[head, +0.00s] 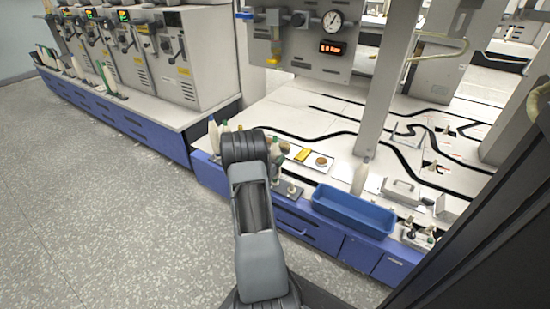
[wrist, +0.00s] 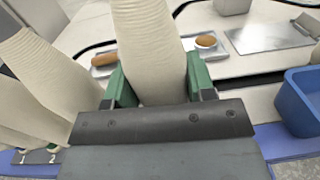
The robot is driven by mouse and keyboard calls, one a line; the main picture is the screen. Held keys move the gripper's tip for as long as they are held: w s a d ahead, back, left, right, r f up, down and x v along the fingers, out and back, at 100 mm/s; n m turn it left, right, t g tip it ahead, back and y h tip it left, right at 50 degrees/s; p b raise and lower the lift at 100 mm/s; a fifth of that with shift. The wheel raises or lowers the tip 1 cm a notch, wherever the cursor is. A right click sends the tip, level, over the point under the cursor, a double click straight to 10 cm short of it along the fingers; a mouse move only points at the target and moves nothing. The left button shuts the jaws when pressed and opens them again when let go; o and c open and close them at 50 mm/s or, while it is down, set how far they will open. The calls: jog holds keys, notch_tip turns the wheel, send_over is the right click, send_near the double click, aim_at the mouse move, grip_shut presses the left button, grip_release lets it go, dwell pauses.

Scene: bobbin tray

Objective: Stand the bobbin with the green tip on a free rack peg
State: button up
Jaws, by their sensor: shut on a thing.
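My gripper (wrist: 150,88), with green fingers, is shut on a cream cone-shaped bobbin (wrist: 147,40) in the wrist view. The bobbin stands roughly upright between the fingers; its top is cut off, so its tip colour does not show there. In the head view my arm hides most of the gripper. A pale bobbin with a greenish top (head: 276,147) shows just right of the arm; I cannot tell if it is the held one. A small peg base (head: 291,190) sits near the bench edge.
A blue bin (head: 352,211) stands right of my arm on the bench. A pale bottle-like cone (head: 360,175) stands by the grey post (head: 389,80).

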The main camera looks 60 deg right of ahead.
jog(key=shift+f, duration=0.45)
jog(key=o, duration=0.7)
jog(key=shift+w+a+p, duration=0.2)
jog(key=shift+a+p, duration=0.3)
jog(key=shift+a, duration=2.25)
jog(key=shift+w+a+p, duration=0.15)
jog(key=shift+a+p, duration=0.3)
jog(key=shift+a, duration=2.3)
jog(key=s+a+r+m+g+y+p, duration=0.1)
jog(key=a+r+m+y+p, duration=0.2)
jog(key=r+p, duration=0.5)
jog(key=s+a+r+m+g+y+p, duration=0.1)
jog(key=a+r+m+p, duration=0.35)
jog(key=r, duration=0.65)
jog(key=s+a+r+m+g+y+p, duration=0.1)
jog(key=a+r+m+g+y+p, duration=0.15)
jog(key=a+r+p, duration=0.55)
jog(key=s+a+r+m+t+y+p, duration=0.1)
jog(key=a+r+m+t+y+p, duration=0.1)
jog(key=a+r+p, duration=0.4)
jog(key=s+a+r+m+t+y+p, duration=0.1)
jog(key=a+r+t+y+p, duration=0.3)
jog(key=r, duration=1)
jog(key=s+a+r+m+t+y+p, duration=0.1)
jog(key=a+r+m+t+y+p, duration=0.2)
jog(key=a+r+p, duration=0.7)
jog(key=shift+s+a+m+y, duration=0.1)
jog(key=shift+a+m+y, duration=0.5)
jog(key=shift+a+y, duration=0.95)
